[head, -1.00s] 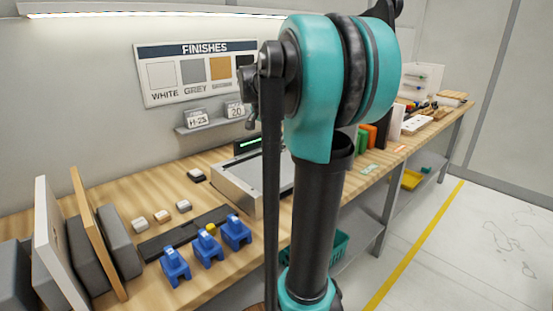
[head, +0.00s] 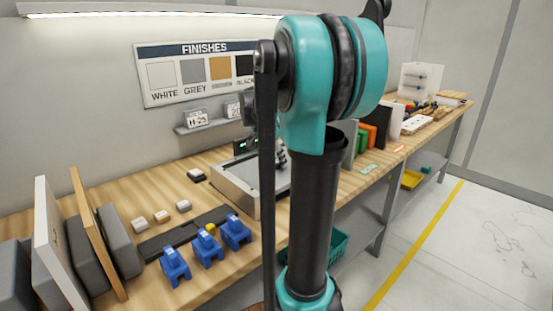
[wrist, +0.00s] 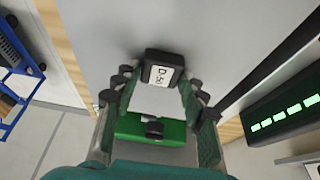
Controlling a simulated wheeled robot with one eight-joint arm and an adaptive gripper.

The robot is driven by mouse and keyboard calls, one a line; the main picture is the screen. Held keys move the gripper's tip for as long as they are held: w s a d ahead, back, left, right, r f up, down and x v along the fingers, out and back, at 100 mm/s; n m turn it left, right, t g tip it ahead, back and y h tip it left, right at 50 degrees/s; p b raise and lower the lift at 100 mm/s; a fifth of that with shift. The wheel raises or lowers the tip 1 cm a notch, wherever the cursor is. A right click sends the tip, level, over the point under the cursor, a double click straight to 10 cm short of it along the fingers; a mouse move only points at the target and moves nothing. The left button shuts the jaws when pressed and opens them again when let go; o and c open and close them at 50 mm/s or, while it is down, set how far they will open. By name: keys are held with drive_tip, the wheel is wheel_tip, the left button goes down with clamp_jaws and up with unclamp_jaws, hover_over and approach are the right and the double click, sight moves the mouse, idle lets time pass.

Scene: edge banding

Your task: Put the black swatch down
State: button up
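A small black block with a white label, which looks like the black swatch (wrist: 161,70), shows in the wrist view against a flat grey surface. My gripper (wrist: 159,84) has its two fingers spread on either side of the block, with a gap visible at least on the left. The fingers do not appear to close on it. I cannot tell whether the block rests on the grey surface. In the head view my own arm hides most of the gripper and the block beside the grey machine (head: 240,182).
A green part with a black knob (wrist: 150,130) shows between the fingers. A green-lit display (wrist: 287,117) is at the right. On the bench are blue clamps (head: 207,246), small pale swatches (head: 162,216), a dark-sided piece (head: 197,174) and upright boards (head: 60,245).

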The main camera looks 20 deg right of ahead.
drive_tip(key=shift+o, duration=1.1)
drive_tip(key=shift+r, duration=0.1)
drive_tip(key=v, duration=1.2)
drive_tip(key=shift+s, duration=0.1)
